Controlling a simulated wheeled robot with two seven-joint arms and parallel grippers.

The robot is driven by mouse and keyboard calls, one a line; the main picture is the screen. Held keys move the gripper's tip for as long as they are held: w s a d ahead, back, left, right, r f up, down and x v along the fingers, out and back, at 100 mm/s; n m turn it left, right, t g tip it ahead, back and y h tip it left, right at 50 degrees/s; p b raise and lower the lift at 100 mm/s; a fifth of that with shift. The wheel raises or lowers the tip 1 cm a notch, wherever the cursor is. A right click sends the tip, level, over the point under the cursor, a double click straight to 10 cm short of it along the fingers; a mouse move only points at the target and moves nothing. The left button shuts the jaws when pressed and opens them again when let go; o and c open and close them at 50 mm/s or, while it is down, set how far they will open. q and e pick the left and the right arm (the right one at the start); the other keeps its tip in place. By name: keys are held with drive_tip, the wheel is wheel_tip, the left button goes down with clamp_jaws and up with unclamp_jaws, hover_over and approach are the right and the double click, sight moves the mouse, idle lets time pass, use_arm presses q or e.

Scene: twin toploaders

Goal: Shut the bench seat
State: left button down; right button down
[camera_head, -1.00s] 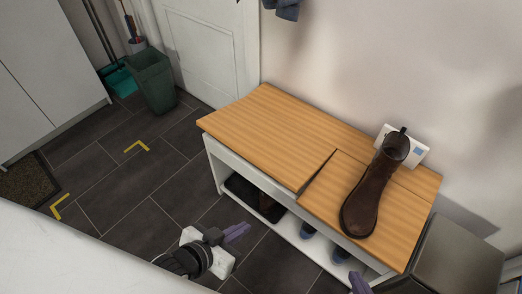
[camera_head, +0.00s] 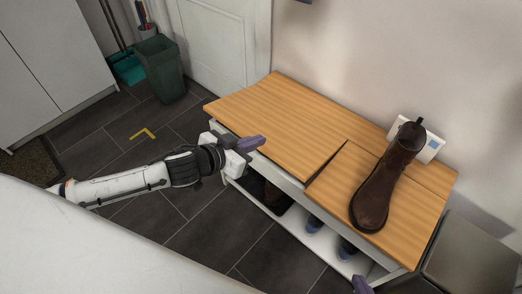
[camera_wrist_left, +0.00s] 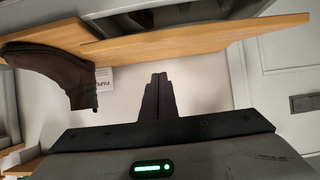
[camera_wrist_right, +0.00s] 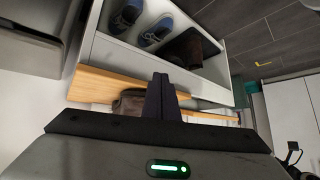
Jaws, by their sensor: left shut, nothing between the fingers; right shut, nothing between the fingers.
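The bench (camera_head: 285,190) is white with a wooden top in two front panels. The left seat panel (camera_head: 265,115) stands slightly raised, with a dark wedge gap along its side next to the lower right panel (camera_head: 335,190). A brown boot (camera_head: 385,185) stands on the right panel; it also shows in the left wrist view (camera_wrist_left: 50,65). My left gripper (camera_head: 250,144) is shut and empty, by the front edge of the left panel; contact cannot be told. My right gripper (camera_head: 362,285) is shut and empty, in front of the bench's right end, mostly out of the head view.
Shoes (camera_head: 315,222) lie on the open shelf under the seat. A white box (camera_head: 430,145) stands behind the boot. A grey cabinet (camera_head: 475,250) is close on the right. A green bin (camera_head: 160,68) stands at the back left.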

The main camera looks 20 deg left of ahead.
use_arm(q)
drive_tip(key=f, duration=0.1)
drive_tip(key=w+f+b, duration=0.1)
drive_tip(key=f, duration=0.1)
drive_tip(key=w+d+f, duration=0.1)
drive_tip(key=shift+w+f+b, duration=0.2)
drive_tip(key=shift+f+b, duration=0.1)
drive_tip(key=shift+b, duration=0.05)
drive_tip(key=shift+s+f, duration=0.1)
drive_tip(key=shift+f, duration=0.35)
drive_tip(key=shift+a, duration=0.1)
use_arm(e)
drive_tip(key=shift+w+f, duration=0.15)
drive_tip(key=shift+f, duration=0.3)
